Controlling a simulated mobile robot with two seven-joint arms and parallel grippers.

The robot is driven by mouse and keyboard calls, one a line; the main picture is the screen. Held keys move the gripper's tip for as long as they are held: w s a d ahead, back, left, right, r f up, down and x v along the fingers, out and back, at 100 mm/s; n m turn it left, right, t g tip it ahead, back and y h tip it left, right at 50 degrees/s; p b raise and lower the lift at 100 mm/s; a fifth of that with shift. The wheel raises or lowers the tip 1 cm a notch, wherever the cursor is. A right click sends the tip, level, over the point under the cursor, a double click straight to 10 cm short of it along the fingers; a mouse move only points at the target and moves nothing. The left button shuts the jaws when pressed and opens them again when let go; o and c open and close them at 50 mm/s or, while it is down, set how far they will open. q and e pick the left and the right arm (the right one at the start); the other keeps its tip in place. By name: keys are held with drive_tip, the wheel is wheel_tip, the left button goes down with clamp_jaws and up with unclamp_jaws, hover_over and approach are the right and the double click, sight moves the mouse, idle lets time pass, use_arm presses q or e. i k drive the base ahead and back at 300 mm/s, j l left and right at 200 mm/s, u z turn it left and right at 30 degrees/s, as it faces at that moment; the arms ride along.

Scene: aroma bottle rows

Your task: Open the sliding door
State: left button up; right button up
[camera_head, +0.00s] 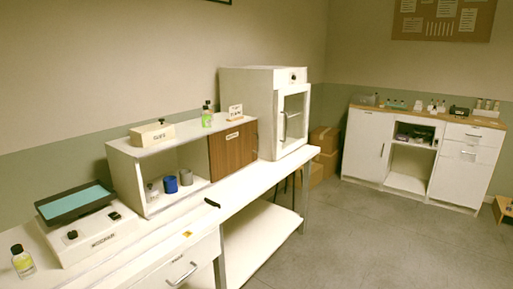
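A brown wood-grain sliding door (226,153) covers the right part of a low white cabinet (127,175) on the long bench. The left part of the cabinet is open. A blue cup (171,185), a grey cup (186,177) and small pale items stand in it. What is behind the door is hidden. A small dark mark, perhaps a grip, shows on the door's upper part. Neither of my grippers is in view.
A green bottle (207,117) and small boxes stand on the cabinet. A white glass-fronted oven (261,110) stands right of it. A device with a teal-topped tray (76,201) and a yellow-labelled bottle (22,262) are at left. The bench front is mostly clear.

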sight(230, 150)
drive_tip(key=i+l+u, duration=0.25)
drive_tip(key=i+l, duration=0.4)
drive_tip(key=i, duration=0.15)
drive_tip(key=i+l+u, duration=0.25)
drive_tip(key=i+l, duration=0.5)
drive_tip(key=i+l+u, duration=0.2)
drive_tip(key=i+l, duration=0.5)
drive_tip(key=l, duration=0.25)
